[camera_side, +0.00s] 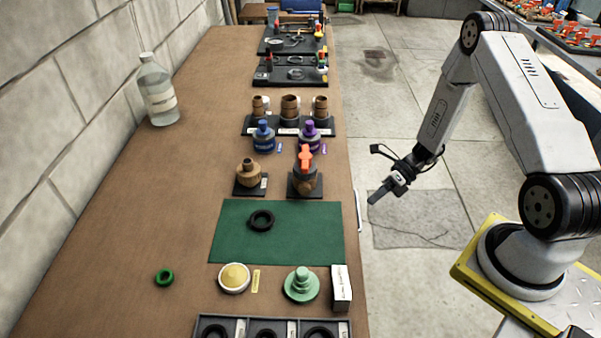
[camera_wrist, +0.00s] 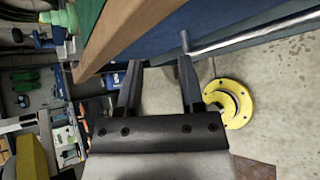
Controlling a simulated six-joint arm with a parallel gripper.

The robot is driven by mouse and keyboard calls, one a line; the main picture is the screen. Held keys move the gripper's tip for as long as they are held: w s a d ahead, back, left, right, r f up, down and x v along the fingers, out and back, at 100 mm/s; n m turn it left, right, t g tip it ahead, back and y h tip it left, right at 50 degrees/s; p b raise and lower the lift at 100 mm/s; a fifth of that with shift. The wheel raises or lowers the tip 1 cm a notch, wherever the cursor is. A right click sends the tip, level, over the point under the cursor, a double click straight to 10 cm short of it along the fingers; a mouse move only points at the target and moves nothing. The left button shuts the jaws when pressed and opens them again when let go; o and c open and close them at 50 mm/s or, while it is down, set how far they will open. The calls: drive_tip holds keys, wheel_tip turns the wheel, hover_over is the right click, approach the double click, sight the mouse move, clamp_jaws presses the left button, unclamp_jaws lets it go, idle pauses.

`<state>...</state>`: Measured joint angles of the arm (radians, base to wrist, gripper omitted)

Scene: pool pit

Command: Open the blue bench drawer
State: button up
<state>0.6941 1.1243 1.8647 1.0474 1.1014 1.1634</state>
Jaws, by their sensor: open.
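The blue bench drawer (camera_wrist: 225,22) shows in the wrist view as a dark blue front under the wooden bench edge. Its metal bar handle (camera_wrist: 250,35) runs from the middle towards the upper right. In the side view the handle (camera_side: 358,211) is a thin pale bar along the bench's right edge. My gripper (camera_wrist: 157,70) is open and empty, its two dark fingers pointing towards the bench. The handle's near end lies just beyond the right fingertip; I cannot tell whether they touch. In the side view my gripper (camera_side: 376,197) is just right of the handle. The drawer front is hidden there.
The wooden bench (camera_side: 120,230) carries a green mat (camera_side: 290,240) with a black ring (camera_side: 261,220), several fittings, a clear bottle (camera_side: 158,92) and a white box (camera_side: 341,287). Concrete floor (camera_side: 430,215) is open beside the bench. A yellow round flange (camera_wrist: 232,103) shows lower right in the wrist view.

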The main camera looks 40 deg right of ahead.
drive_tip(key=s+a+r+n+g+h, duration=0.1)
drive_tip(key=r+n+h, duration=0.4)
drive_tip(key=n, duration=0.8)
drive_tip(key=s+a+r+n+g+h, duration=0.1)
drive_tip(key=s+a+r+n+h, duration=0.2)
drive_tip(key=r+n, duration=0.7)
drive_tip(key=shift+a+n+g+h, duration=0.3)
drive_tip(key=shift+a+n+h, duration=0.8)
drive_tip(key=shift+a+n, duration=0.4)
drive_tip(key=shift+a+r, duration=0.15)
drive_tip(key=r+n, duration=0.1)
drive_tip(key=a+r+n+t, duration=0.1)
drive_tip(key=n, duration=0.1)
drive_tip(key=shift+s+h, duration=0.15)
drive_tip(key=shift+h, duration=0.25)
drive_tip(key=shift+o, duration=0.2)
drive_tip(key=n, duration=0.1)
drive_tip(key=a+r+n+t, duration=0.1)
drive_tip(key=n, duration=0.1)
drive_tip(key=shift+s+a+r, duration=0.1)
drive_tip(key=shift+s+r, duration=0.05)
drive_tip(key=shift+r, duration=0.15)
